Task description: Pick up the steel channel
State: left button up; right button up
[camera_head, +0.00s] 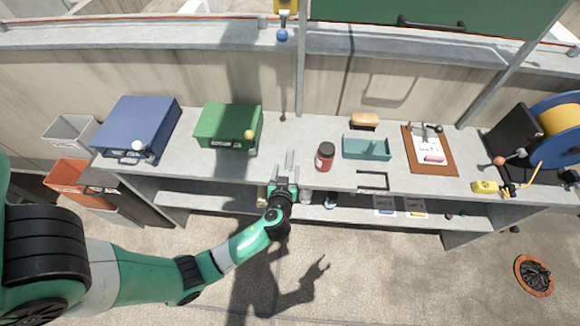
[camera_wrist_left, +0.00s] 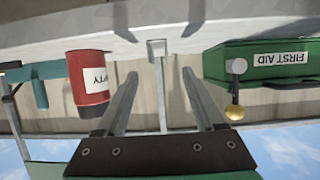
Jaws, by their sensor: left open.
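The steel channel (camera_head: 290,160) is a small, pale grey piece lying lengthwise on the bench between the green box and the red can. In the wrist view, which is upside down, its squarish end (camera_wrist_left: 157,47) shows ahead, between the lines of my fingers. My left gripper (camera_head: 285,180) is at the bench's front edge, just in front of the channel. In the wrist view its two fingers (camera_wrist_left: 158,76) are spread wide with nothing between them. My right gripper is not in view.
The red can (camera_head: 325,157) stands close on the right; the green first-aid box (camera_head: 228,125) with a yellow-knobbed lever is on the left. A teal tray (camera_head: 367,148), clipboard (camera_head: 431,150) and blue case (camera_head: 138,125) are farther along. A thin post (camera_head: 301,70) rises behind.

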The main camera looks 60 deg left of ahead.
aim_at(289, 159)
pick_arm(q)
jog(key=shift+w+a+f+b, duration=0.35)
jog(key=shift+a+f+b, duration=0.1)
jog(key=shift+a+f, duration=0.15)
jog(key=shift+w+a+r, duration=0.15)
jog(key=shift+w+a, duration=0.1)
jog(key=shift+a, duration=0.1)
jog(key=b+x, duration=0.1)
jog(key=x, duration=0.4)
jog(key=shift+w+a+b, duration=0.1)
jog(key=shift+b, duration=0.25)
grip_shut()
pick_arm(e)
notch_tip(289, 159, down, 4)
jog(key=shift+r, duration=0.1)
